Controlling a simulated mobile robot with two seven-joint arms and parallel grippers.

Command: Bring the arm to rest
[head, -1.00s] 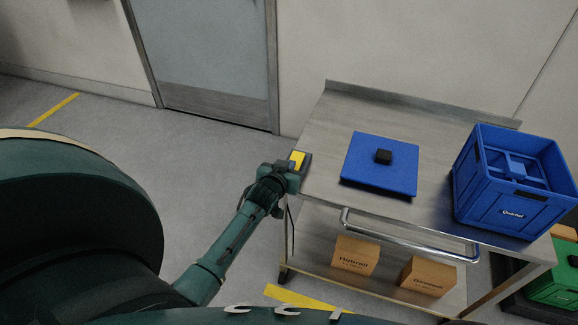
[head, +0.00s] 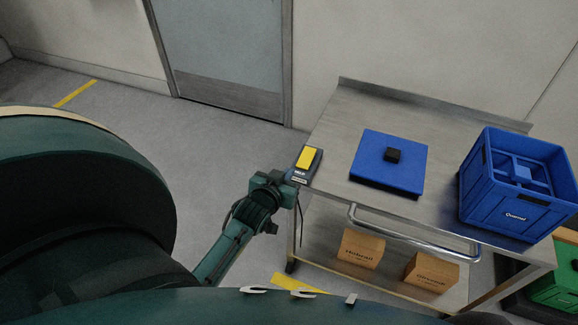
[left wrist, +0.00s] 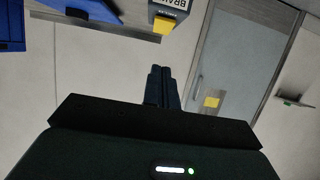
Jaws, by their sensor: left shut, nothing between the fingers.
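My left arm comes in from the lower left in the head view, and its gripper (head: 284,186) is near the left edge of the trolley, just below a small dark device with a yellow top. In the left wrist view the two fingers of the left gripper (left wrist: 160,78) are together, with nothing between them. The dark device (head: 306,166) sits on the trolley's left front corner; it also shows in the left wrist view (left wrist: 171,8), beyond the fingertips and apart from them. My right gripper is in neither view.
A green crate (head: 553,288) is at far right. Floor left of the trolley is clear.

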